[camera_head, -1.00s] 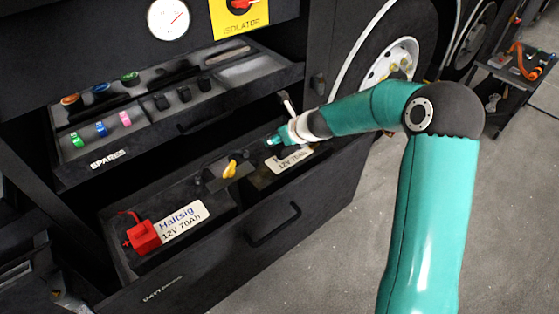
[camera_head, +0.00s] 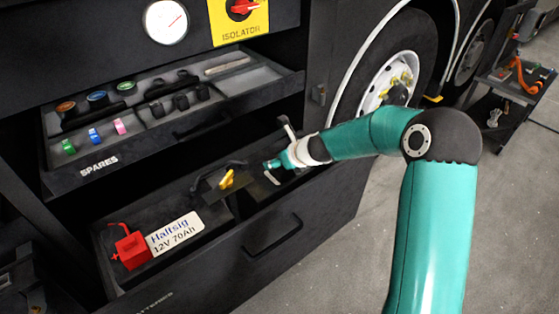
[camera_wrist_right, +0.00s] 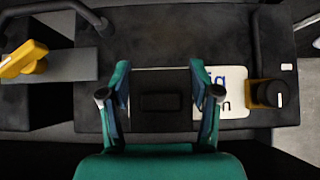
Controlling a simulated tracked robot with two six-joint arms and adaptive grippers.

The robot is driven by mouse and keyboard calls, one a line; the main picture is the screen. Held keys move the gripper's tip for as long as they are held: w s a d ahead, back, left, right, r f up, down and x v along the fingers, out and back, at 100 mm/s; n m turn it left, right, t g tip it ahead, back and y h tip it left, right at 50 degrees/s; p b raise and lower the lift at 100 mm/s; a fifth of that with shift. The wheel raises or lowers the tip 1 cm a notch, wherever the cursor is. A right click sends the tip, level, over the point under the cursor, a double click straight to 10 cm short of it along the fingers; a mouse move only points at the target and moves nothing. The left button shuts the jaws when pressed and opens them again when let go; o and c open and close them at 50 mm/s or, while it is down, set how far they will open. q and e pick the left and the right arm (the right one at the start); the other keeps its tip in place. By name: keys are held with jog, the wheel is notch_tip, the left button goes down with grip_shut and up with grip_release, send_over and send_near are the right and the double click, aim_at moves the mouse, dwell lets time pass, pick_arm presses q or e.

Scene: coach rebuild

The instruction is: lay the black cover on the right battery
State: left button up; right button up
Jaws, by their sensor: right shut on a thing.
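The right battery (camera_wrist_right: 225,40) is a dark block in the open lower drawer; its white label (camera_wrist_right: 237,103) shows beside my right gripper in the wrist view. My right gripper (camera_wrist_right: 160,92) is shut on the black cover (camera_wrist_right: 160,122), a dark flat piece with a small raised grip, which lies over part of the label. I cannot tell whether the cover touches the battery. In the head view my right gripper (camera_head: 275,170) is over the drawer's right part, and the cover is hard to make out there. My left gripper is not in view.
A yellow lever (camera_head: 227,180) stands mid-drawer, left of my right gripper. The left battery's label (camera_head: 174,233) and red terminal cap (camera_head: 132,250) are further left. The spares tray (camera_head: 225,98) juts out above. A round black terminal part (camera_wrist_right: 268,93) is right of the label.

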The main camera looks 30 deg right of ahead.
jog(key=o, duration=1.1)
jog(key=shift+r, duration=0.2)
jog(key=p+v, duration=0.4)
jog(key=v, duration=0.8)
jog(key=shift+f, duration=0.15)
